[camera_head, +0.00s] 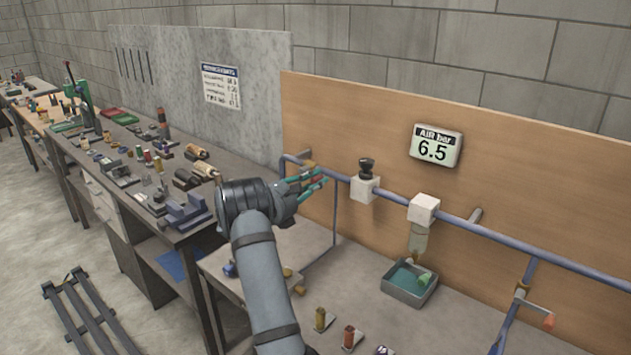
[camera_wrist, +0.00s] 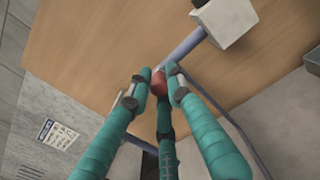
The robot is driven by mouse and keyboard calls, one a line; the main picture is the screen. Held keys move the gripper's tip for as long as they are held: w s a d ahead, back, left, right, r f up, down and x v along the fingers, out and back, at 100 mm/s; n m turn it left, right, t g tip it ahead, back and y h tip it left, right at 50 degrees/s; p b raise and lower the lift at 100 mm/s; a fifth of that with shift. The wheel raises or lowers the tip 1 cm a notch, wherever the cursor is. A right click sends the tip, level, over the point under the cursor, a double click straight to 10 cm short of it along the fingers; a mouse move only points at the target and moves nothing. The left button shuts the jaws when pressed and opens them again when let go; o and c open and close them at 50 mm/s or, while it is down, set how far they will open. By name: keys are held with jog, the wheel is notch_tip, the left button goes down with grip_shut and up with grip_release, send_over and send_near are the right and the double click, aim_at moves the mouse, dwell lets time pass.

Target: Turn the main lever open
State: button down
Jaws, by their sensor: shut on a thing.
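My gripper (camera_head: 316,182) has teal fingers and is at the left end of the blue air pipe (camera_head: 465,228), in front of the wooden board. In the wrist view, my gripper (camera_wrist: 158,88) is shut on a red lever end (camera_wrist: 158,82), with fingers on both sides of it. The fingers hide most of the lever, so its exact angle cannot be told. A brass-coloured fitting (camera_head: 303,163) shows on the pipe just behind the fingers.
A white gauge (camera_head: 436,146) on the board reads AIR bar 6.5. Along the pipe are a white block with a black knob (camera_head: 366,168), a white filter unit (camera_head: 423,208) and another red-handled valve (camera_head: 549,321). A grey tray (camera_head: 396,295) stands below. The cluttered bench (camera_head: 70,150) is left.

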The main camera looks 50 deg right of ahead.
dwell(0.3)
jog(key=f+m+b, duration=0.1)
jog(key=b, duration=0.2)
jog(key=shift+f+b, duration=0.15)
jog(key=shift+b, duration=0.15)
jog(key=shift+f+m+b, duration=0.2)
jog(key=shift+m+b, duration=0.2)
jog(key=shift+b, duration=0.75)
jog(key=shift+r, duration=0.2)
jog(key=c, duration=1.6)
grip_release()
